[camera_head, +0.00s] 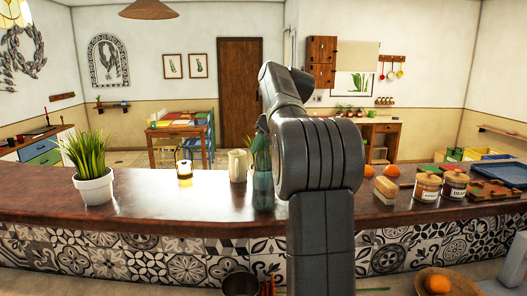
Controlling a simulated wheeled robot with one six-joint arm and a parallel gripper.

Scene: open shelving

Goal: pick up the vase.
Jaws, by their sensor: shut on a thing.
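A tall blue-green glass vessel (263,190), which looks like the vase, is upright near the front edge of the brown counter. Green, leaf-like shapes rise from its top. Its right side is partly covered by my grey arm, which stands large in the middle of the picture. My gripper is hidden behind the arm links, so its fingers and their contact with the vase do not show. I cannot tell whether the vase's base touches the counter.
The counter (140,204) holds a potted grass plant (94,187), a yellow-labelled jar (184,172) and a cream pitcher (237,165). Right of my arm are oranges (391,170), a small block (386,189) and two lidded jars (427,187). The counter's left half has free room.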

